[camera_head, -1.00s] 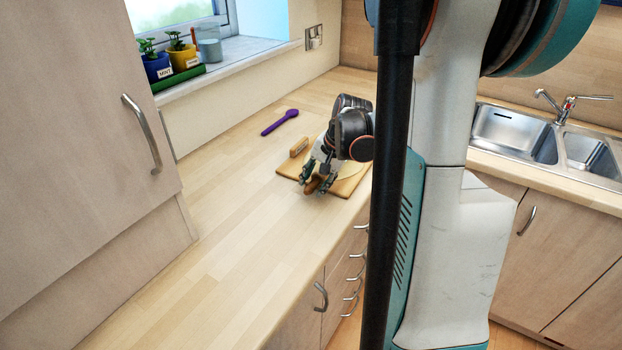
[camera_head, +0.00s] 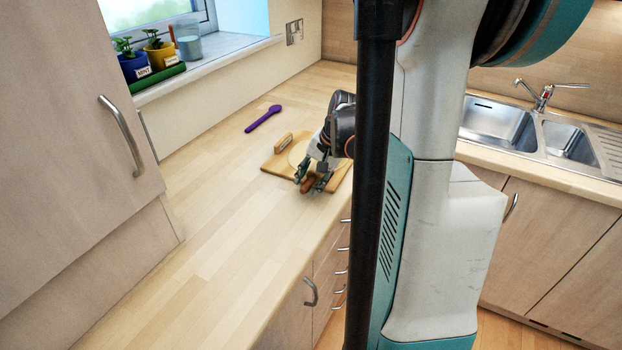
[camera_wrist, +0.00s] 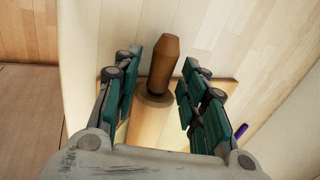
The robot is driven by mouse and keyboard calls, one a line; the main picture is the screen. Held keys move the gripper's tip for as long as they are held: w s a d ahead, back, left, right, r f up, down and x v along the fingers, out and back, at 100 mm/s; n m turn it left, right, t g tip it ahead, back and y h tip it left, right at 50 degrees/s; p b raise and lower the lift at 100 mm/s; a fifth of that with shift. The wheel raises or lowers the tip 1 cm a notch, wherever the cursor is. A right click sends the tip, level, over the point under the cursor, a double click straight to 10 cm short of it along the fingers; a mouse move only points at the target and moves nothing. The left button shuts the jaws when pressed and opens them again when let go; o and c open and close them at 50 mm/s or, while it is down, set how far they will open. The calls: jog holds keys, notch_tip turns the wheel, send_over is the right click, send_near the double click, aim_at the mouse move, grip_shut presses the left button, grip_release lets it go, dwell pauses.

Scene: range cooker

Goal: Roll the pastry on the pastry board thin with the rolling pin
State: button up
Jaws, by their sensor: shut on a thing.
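The pastry board (camera_head: 270,168) lies flat on the worktop, partly behind my arm. The pastry (camera_head: 297,153) is a pale, flat, rounded sheet on it; my gripper and arm hide part of it. My gripper (camera_head: 313,184) is low over the board's front part, shut on the rolling pin. The pin's brown handle (camera_head: 307,184) sticks out toward the front. In the wrist view the pin's handle (camera_wrist: 163,65) and lighter body (camera_wrist: 150,125) lie between the two teal-padded fingers. I cannot tell whether the pin touches the pastry.
A purple spoon (camera_head: 263,118) lies behind on the worktop (camera_head: 200,230), which is clear to the front left. Plant pots (camera_head: 150,58) stand on the windowsill. A sink (camera_head: 497,122) is at right.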

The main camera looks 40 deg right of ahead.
jog(key=shift+r+p, duration=1.65)
jog(key=shift+r, duration=0.7)
